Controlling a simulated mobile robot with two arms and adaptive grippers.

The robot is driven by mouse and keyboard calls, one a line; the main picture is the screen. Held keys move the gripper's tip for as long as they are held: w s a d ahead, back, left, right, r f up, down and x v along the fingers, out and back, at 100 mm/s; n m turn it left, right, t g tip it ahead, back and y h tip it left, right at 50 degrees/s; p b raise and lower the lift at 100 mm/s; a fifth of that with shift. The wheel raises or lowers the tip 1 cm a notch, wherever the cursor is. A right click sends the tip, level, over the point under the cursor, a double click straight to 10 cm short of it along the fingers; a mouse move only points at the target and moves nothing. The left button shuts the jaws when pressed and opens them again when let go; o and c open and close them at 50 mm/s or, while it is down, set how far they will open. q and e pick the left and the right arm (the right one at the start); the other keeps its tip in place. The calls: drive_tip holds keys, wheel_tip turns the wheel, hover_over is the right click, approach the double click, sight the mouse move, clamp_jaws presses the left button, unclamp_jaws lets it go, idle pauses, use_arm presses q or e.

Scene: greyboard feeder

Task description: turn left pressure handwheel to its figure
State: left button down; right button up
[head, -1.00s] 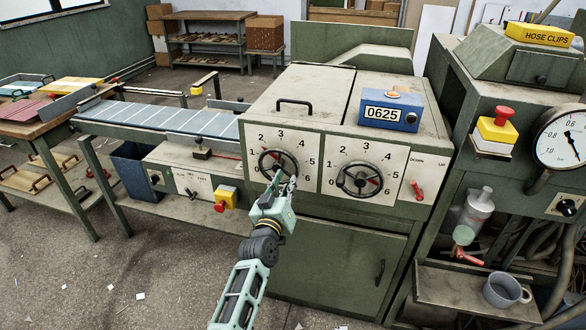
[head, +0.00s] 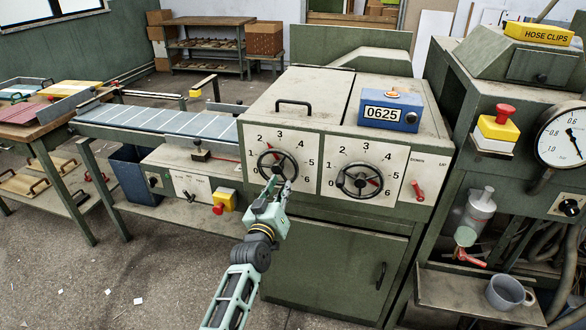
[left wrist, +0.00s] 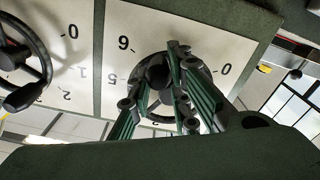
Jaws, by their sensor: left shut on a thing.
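The left pressure handwheel (head: 277,165) is a dark spoked wheel on a white dial panel marked 0 to 6, on the green machine. My left gripper (head: 280,184) comes up from below and is shut on the wheel at its lower part. In the left wrist view the wheel (left wrist: 205,78) shows behind my green fingers, with a dark round knob close to them. My right gripper is not in view.
A second handwheel (head: 359,181) with a red pointer sits on the dial to the right. A red lever (head: 418,190) is beyond it. A blue counter box (head: 391,110) reading 0625 stands on top. Open floor lies at the lower left.

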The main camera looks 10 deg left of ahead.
sight(278, 185)
use_arm(q)
drive_tip(key=shift+s+d+f+g, duration=0.1)
drive_tip(key=shift+d+f+g, duration=0.05)
drive_tip(key=shift+f, duration=0.4)
drive_tip(key=shift+s+d+f+g, duration=0.1)
drive_tip(key=shift+f+g, duration=0.05)
drive_tip(key=shift+f, duration=0.4)
drive_tip(key=shift+w+a+f+b, duration=0.1)
drive_tip(key=shift+a+f+b, duration=0.1)
drive_tip(key=shift+a+b, duration=0.25)
drive_tip(key=shift+w, duration=0.1)
drive_tip(key=shift+r, duration=0.1)
drive_tip(key=shift+a, duration=1)
drive_tip(key=shift+w, duration=0.1)
